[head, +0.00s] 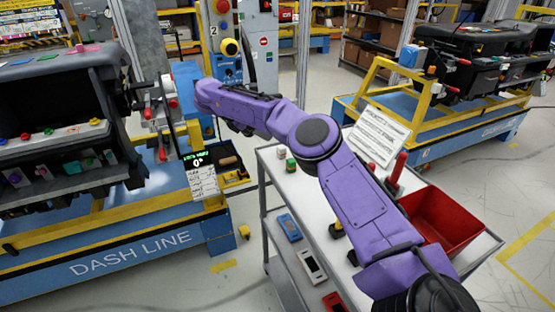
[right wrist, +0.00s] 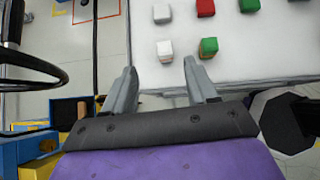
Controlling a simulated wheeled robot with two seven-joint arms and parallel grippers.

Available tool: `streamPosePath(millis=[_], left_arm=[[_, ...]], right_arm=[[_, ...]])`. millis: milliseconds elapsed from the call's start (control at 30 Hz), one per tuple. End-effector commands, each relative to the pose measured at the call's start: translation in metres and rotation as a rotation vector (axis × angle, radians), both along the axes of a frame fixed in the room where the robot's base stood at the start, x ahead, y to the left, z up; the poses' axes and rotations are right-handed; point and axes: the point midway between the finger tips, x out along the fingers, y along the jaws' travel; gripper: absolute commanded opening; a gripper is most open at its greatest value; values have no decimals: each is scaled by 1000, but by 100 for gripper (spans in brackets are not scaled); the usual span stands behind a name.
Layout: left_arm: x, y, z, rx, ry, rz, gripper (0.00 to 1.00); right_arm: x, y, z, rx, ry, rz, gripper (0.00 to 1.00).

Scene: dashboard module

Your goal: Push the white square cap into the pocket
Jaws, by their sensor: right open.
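In the right wrist view, two white square caps stand on the cart top, one farther (right wrist: 162,13) and one nearer (right wrist: 165,48). My right gripper (right wrist: 176,82) is open and empty, with its fingertips at the cart's near edge, short of the nearer white cap. In the head view my right arm reaches left across the cart, and its fingers cannot be made out. The dashboard module (head: 75,85) stands at the left, with colored pieces along its front panel. I cannot tell which recess is the pocket. My left gripper is not in view.
A green cap (right wrist: 208,46), a red cap (right wrist: 205,7) and another green cap (right wrist: 250,5) stand near the white ones. The cart (head: 268,170) also holds a red bin (head: 440,220) and a white sheet (head: 378,137). Floor shows between cart and dash stand (head: 130,250).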

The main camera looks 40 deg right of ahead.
Motion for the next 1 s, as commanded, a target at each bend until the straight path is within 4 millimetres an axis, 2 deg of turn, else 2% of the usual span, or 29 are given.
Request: streamPosePath(millis=[33,200,567,733,800,1000], left_arm=[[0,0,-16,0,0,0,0],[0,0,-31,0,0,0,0],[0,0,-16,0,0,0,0],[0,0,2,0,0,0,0],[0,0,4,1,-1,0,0],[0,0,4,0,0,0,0]], right_arm=[[0,0,-17,0,0,0,57],[0,-1,-32,0,0,0,57],[-10,-36,-65,1,2,2,57],[-22,-59,-78,2,5,-1,57],[-24,-67,-89,2,3,-1,57],[-26,-74,-99,0,0,1,57]])
